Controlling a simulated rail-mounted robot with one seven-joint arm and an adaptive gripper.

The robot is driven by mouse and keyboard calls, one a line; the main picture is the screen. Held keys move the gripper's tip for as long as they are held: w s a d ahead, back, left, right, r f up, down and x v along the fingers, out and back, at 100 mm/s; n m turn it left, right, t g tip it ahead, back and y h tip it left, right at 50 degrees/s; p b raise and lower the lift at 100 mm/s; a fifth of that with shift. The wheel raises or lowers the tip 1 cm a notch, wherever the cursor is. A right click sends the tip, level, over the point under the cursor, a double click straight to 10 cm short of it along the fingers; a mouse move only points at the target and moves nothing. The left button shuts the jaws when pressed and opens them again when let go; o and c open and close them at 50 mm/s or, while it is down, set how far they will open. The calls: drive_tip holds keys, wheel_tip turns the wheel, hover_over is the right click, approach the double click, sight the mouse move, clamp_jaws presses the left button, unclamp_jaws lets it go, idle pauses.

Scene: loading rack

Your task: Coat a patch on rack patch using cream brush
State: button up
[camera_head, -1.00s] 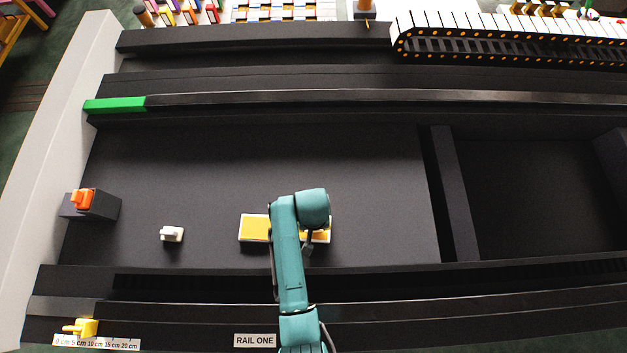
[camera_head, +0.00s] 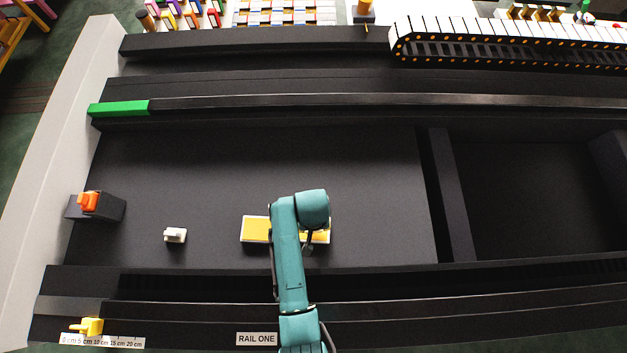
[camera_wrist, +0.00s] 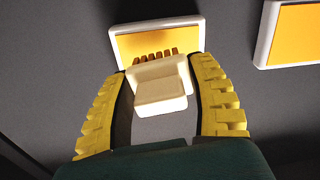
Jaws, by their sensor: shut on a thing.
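My gripper (camera_wrist: 160,80) is shut on a cream brush (camera_wrist: 160,97), its two yellow fingers on either side of the block. The brush's brown bristles (camera_wrist: 154,58) point away from me, over a yellow-orange patch with a white border (camera_wrist: 157,41). I cannot tell whether the bristles touch the patch. A second, similar patch (camera_wrist: 296,34) lies to the upper right in the wrist view. In the head view, one patch (camera_head: 256,230) shows left of my arm, and part of another (camera_head: 321,237) shows right of it.
A small white brush-like piece (camera_head: 175,235) lies on the dark floor to the left. An orange piece (camera_head: 88,201) sits on a dark block at the far left. A yellow piece (camera_head: 89,327) is near the ruler strip. A dark divider (camera_head: 448,195) stands at right.

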drive_tip(key=shift+r+p, duration=2.45)
drive_tip(key=shift+r, duration=0.2)
